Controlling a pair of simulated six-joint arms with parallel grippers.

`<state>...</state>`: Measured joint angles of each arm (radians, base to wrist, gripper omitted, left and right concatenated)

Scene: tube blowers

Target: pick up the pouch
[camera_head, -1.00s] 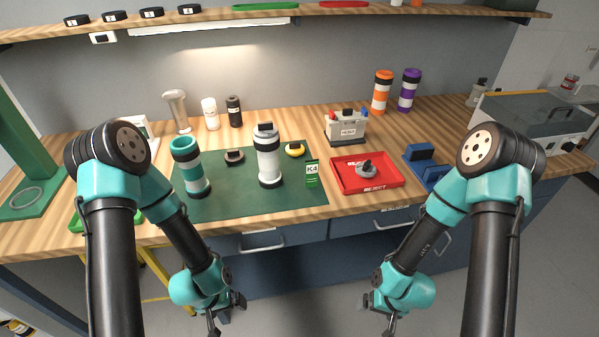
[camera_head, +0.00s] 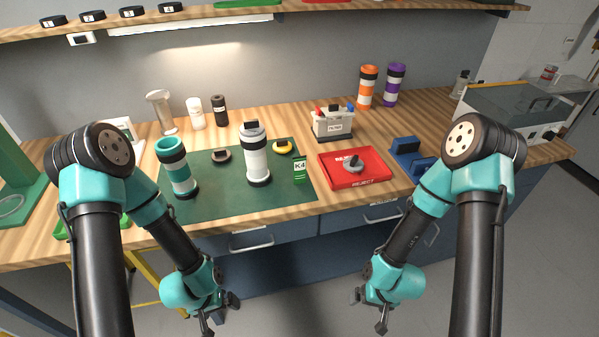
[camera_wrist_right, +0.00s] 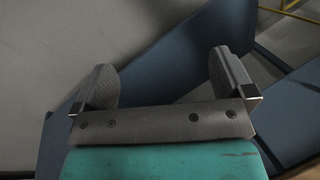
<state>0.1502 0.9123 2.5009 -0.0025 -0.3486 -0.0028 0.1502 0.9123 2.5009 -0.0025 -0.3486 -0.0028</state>
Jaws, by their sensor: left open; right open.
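A small green and white packet marked K4 (camera_head: 300,171), which looks like the pouch, is at the right part of the dark green mat (camera_head: 225,203), left of the red reject tray (camera_head: 384,180). My left gripper (camera_head: 219,314) is open, low in front of the bench and below the mat's level. My right gripper (camera_head: 369,311) is open, also low in front of the bench. In the right wrist view the right gripper (camera_wrist_right: 161,75) has its two fingers wide apart with nothing between them. Both grippers are far from the packet.
On the mat stand a teal tube (camera_head: 176,168) and a white tube (camera_head: 255,155), with a dark ring (camera_head: 221,156) and a yellow ring (camera_head: 283,147). A grey part (camera_head: 353,164) lies in the red tray. The bench's front edge and drawer handles lie above the grippers.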

